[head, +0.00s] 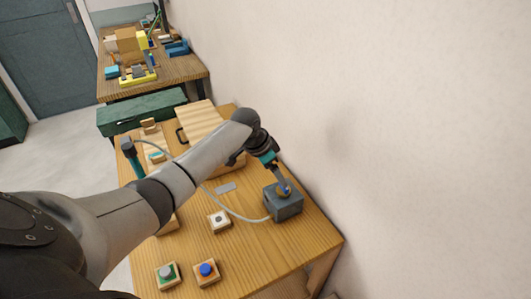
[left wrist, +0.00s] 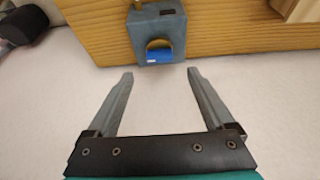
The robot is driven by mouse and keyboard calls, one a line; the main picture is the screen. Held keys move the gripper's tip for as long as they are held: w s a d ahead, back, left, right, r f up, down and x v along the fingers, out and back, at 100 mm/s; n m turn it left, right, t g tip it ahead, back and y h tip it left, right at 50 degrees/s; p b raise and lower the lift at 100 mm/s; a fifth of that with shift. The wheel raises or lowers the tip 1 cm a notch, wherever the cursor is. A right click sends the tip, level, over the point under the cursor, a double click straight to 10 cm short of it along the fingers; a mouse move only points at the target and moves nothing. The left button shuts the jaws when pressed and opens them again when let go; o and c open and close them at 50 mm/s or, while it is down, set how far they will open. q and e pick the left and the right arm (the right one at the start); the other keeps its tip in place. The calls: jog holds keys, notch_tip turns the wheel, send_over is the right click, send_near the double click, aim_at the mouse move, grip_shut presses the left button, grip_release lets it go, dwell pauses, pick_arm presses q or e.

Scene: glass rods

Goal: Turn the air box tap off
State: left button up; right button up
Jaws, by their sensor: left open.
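The air box (head: 283,206) is a grey block on the right part of the wooden table, near the wall. In the left wrist view the air box (left wrist: 146,24) shows ahead of the fingers. Its tap (left wrist: 159,56) has a blue handle with a brass-coloured rounded part behind it. My left gripper (left wrist: 160,75) is open and empty, its fingers spread to either side of the tap's line; the tap lies just beyond the tips. In the head view my left gripper (head: 283,184) is over the box and partly hides the tap. My right gripper is not in view.
A pale hose (head: 235,213) runs from the box to a black and teal tool (head: 130,152). Wooden blocks with a white-topped button (head: 219,219), a blue knob (head: 207,269) and a grey knob (head: 166,271) stand in front. The wall (head: 400,150) is close on the right.

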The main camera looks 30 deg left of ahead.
pick_arm(q)
jog(key=v, duration=0.8)
jog(key=shift+r, duration=0.15)
